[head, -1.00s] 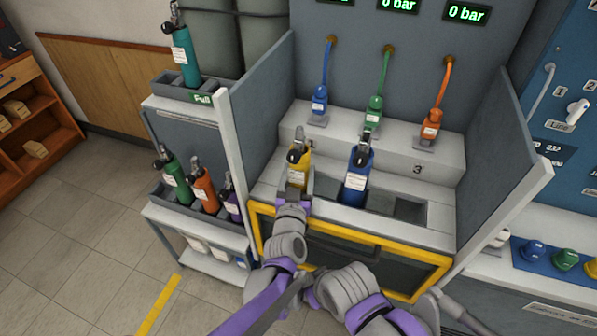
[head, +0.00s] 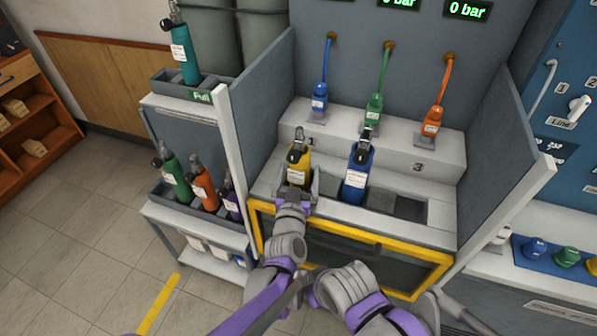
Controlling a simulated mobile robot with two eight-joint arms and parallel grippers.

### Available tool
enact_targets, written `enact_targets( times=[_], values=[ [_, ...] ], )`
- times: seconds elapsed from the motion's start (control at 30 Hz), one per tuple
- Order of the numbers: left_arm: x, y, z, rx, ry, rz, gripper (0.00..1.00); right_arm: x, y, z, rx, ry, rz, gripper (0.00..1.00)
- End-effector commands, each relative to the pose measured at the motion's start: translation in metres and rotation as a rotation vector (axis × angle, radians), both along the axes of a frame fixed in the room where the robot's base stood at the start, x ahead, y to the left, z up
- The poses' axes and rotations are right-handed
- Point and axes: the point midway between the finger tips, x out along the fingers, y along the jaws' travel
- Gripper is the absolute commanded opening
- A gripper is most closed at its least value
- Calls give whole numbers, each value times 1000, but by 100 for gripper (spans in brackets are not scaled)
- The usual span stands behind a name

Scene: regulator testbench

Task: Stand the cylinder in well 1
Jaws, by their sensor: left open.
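The yellow cylinder (head: 298,165), with a dark valve on top and a white label, stands about upright at the leftmost well, in front of the mark 1 (head: 311,142). Its foot is hidden by my left gripper (head: 297,187). That gripper is open, with its fingers on either side of the yellow cylinder's lower part. The blue cylinder (head: 357,175) stands in the middle well to the right. My right arm (head: 347,290) is low in the picture, and its jaws cannot be made out.
The right well (head: 410,209) is empty, near the mark 3. Blue, green and orange hose connectors (head: 431,124) sit on the step behind. Side panels (head: 500,165) flank the bench. A cart (head: 170,212) with several cylinders stands left.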

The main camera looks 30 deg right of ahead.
Motion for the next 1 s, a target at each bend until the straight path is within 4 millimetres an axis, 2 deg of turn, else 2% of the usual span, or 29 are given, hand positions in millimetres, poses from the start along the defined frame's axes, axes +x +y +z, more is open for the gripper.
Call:
enact_targets(
  times=[0.17,0.63,0.8,1.0],
  values=[
    [-8,6,1,-1,0,0,100,0,0,1,0,0,0,50],
    [-76,56,1,-2,-1,1,100,0,0,10,0,-4,0,50],
    [-86,63,1,0,-2,1,100,0,0,11,0,-4,0,50],
    [-87,64,1,-1,-2,1,100,0,0,11,0,-4,0,50]
  ],
)
